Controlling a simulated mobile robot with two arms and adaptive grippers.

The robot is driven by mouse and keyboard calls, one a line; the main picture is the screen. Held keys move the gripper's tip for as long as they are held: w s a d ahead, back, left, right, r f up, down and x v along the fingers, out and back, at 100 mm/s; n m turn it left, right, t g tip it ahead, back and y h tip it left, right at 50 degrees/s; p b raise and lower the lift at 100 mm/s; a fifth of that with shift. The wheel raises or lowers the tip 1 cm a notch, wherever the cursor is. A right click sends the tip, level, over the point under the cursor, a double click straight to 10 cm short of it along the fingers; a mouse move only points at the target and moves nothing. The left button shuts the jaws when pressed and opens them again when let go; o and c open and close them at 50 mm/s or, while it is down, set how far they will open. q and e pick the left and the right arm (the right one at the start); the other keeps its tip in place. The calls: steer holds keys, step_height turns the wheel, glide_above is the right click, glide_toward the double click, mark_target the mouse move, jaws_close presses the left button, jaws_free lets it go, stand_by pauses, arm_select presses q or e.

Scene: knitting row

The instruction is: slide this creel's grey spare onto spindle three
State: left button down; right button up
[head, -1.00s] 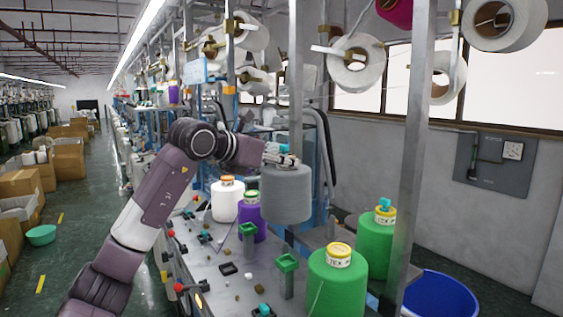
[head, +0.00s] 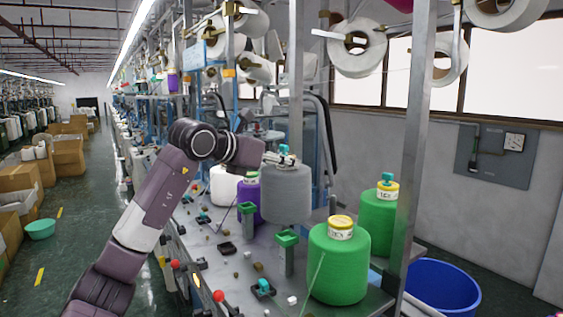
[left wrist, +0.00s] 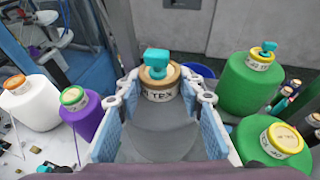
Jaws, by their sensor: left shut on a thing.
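My left gripper (head: 283,160) is shut on the top of a grey yarn cone (head: 287,197). The cone hangs upright, and its underside looks clear of the machine deck (head: 210,247). In the left wrist view, the grey cone (left wrist: 160,135) sits between the blue-padded fingers (left wrist: 165,97), with a tan labelled cap and a teal knob at its top. I cannot read spindle numbers. My right gripper is not in view.
A green cone (head: 339,268) stands close to the right front, and another green cone (head: 378,222) behind it. A purple cone (head: 248,203) and a white cone (head: 225,185) stand left. A metal upright (head: 415,150) and a blue tub (head: 440,298) are at right.

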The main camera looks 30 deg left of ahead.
arm_select(q)
steer(key=shift+f+b, duration=3.45)
steer(key=shift+f, duration=0.85)
steer(key=c, duration=1.2)
jaws_free()
steer(key=shift+s, duration=0.1)
steer(key=shift+c, duration=0.2)
steer(key=shift+f, duration=0.25)
steer(key=v, duration=1.2)
steer(key=shift+d+r, duration=0.1)
steer(key=shift+d, duration=0.05)
